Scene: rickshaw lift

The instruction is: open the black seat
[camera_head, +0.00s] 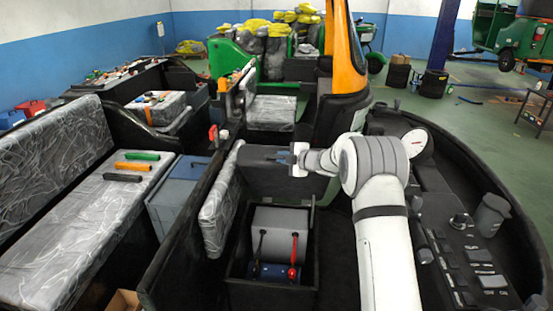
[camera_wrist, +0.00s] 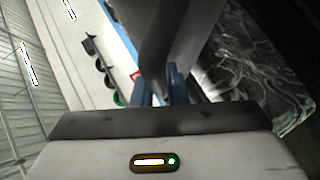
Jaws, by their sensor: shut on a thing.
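The black seat (camera_head: 265,181) is a dark panel tilted up at the far side of an open compartment (camera_head: 232,292) in the front of the rickshaw. My gripper (camera_head: 280,157) is at its upper edge, with the blue fingers on either side of it. In the wrist view, my gripper (camera_wrist: 166,88) is shut on a dark grey panel edge that runs up and away between the fingers. The compartment shows a grey box (camera_head: 278,222), a red-knobbed lever (camera_head: 293,272) and a blue cylinder. The exact grip contact is small and partly hidden.
A plastic-wrapped cushion (camera_head: 219,205) stands upright left of the compartment; plastic also shows in the wrist view (camera_wrist: 260,65). The dark dashboard (camera_head: 470,255) curves around my arm on the right. An orange-and-black pillar (camera_head: 347,50) rises behind the gripper.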

